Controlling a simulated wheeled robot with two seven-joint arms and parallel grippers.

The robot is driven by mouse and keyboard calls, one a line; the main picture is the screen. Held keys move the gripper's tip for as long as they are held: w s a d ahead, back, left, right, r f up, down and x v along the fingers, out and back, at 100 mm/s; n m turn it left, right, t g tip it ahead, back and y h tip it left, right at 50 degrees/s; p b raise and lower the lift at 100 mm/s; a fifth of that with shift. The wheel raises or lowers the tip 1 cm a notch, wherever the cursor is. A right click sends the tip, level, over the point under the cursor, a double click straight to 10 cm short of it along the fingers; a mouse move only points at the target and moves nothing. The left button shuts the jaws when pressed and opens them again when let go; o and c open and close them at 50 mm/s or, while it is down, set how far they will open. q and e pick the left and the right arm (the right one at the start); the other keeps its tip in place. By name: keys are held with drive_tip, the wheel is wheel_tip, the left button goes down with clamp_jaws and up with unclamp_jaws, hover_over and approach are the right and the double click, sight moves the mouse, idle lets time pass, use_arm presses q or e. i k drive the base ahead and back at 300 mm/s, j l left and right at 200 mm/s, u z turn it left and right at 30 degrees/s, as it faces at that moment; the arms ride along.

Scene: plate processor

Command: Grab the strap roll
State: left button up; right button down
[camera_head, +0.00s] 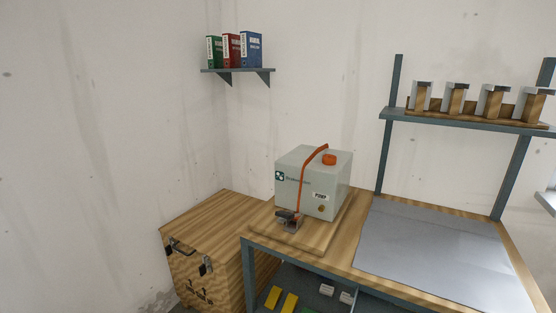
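No separate strap roll can be made out for certain. An orange strap (303,180) runs over the top and down the front of a grey box-shaped machine (285,172) on the workbench. A dark metal buckle-like piece (289,219) sits at the strap's lower end. Neither of my grippers can be made out in the head view.
The machine stands on a wooden board (330,228). A grey mat (435,255) lies clear on the bench. A wooden crate (215,225) stands left. Several wooden blocks with grey tops stand on the upper rack (460,122). Binders (232,50) stand on a wall shelf (238,71).

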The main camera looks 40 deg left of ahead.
sight(328, 159)
drive_tip(key=u, duration=1.05)
drive_tip(key=i+j, duration=0.2)
drive_tip(key=j, duration=0.2)
drive_tip(key=i+j, duration=0.2)
drive_tip(key=j, duration=0.2)
drive_tip(key=i+j, duration=0.2)
drive_tip(key=j, duration=0.2)
